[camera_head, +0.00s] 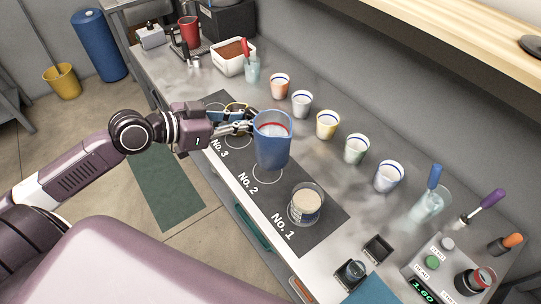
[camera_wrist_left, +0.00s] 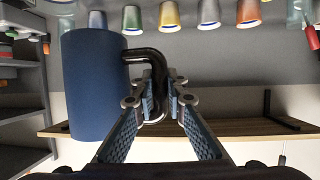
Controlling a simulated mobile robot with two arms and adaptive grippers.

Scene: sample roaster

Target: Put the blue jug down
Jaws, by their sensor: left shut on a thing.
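The blue jug (camera_head: 272,150) is upright over the dark mat (camera_head: 318,236), by the ring marked No. 2. It has a red line inside and pale contents. My left gripper (camera_head: 243,127) comes in from the left and is shut on the jug's handle. In the left wrist view, which is upside down, the fingers (camera_wrist_left: 160,98) close around the black handle (camera_wrist_left: 150,54) beside the blue body (camera_wrist_left: 95,85). The jug hides part of the No. 2 ring. I cannot tell whether its base touches the mat. My right gripper is not in view.
A round container with beige contents (camera_head: 306,204) stands at No. 1. Several cups (camera_head: 327,124) line the counter behind the mat. A scale (camera_head: 435,267) and small black boxes (camera_head: 378,248) are at the lower right.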

